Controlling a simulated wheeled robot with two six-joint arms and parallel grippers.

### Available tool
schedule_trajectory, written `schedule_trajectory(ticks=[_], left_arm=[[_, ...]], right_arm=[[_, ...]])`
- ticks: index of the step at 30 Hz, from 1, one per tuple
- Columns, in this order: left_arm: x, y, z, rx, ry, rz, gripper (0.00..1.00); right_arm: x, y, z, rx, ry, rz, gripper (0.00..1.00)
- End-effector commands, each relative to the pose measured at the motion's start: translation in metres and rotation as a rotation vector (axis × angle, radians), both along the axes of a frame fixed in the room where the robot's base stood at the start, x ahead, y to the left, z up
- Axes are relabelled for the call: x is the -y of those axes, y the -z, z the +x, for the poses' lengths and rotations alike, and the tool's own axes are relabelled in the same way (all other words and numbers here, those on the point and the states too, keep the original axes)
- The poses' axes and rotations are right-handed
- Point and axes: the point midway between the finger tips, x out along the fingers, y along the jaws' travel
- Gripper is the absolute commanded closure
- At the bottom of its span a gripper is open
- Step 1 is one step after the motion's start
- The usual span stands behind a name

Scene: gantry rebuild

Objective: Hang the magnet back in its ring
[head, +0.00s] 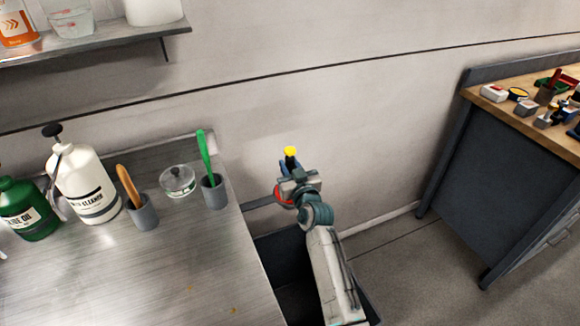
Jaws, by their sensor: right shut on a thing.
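A thing with a yellow top and a black neck, which looks like the magnet (290,152), stands up from my right gripper (290,178). My right gripper is shut on it, just off the right end of the steel counter. Its lower part is hidden by the gripper. A red curved piece that looks like the ring (279,196) shows at the gripper's left side, partly covered by it. I cannot tell whether the magnet is inside the ring or beside it. My left gripper is not in view.
The steel counter (190,270) holds a grey cup with a green-handled tool (205,155), another grey cup (145,215), a glass jar (178,182) and bottles. A dark open bin (285,265) is below my right arm. A wooden workbench (480,100) with tools stands right.

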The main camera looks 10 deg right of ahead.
Motion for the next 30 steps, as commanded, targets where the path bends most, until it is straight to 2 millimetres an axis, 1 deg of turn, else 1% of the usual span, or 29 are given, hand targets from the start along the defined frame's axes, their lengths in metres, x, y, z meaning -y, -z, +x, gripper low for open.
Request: schedule_trajectory(ticks=[2,3,6,17,20,30], left_arm=[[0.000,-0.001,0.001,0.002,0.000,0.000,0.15],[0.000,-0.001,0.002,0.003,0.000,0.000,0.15],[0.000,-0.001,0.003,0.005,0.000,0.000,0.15],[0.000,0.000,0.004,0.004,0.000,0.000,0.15],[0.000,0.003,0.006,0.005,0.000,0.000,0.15],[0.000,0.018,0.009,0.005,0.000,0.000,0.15]], right_arm=[[0.000,-0.002,0.000,0.003,0.001,0.000,1.00],[0.000,-0.002,0.000,0.003,0.001,0.000,0.67],[0.000,-0.001,0.000,0.002,0.000,0.000,0.50],[0.000,0.001,-0.002,-0.002,0.000,0.000,0.50],[0.001,0.003,-0.014,-0.001,0.000,0.001,0.50],[0.009,0.003,-0.080,0.000,0.001,0.000,0.50]])
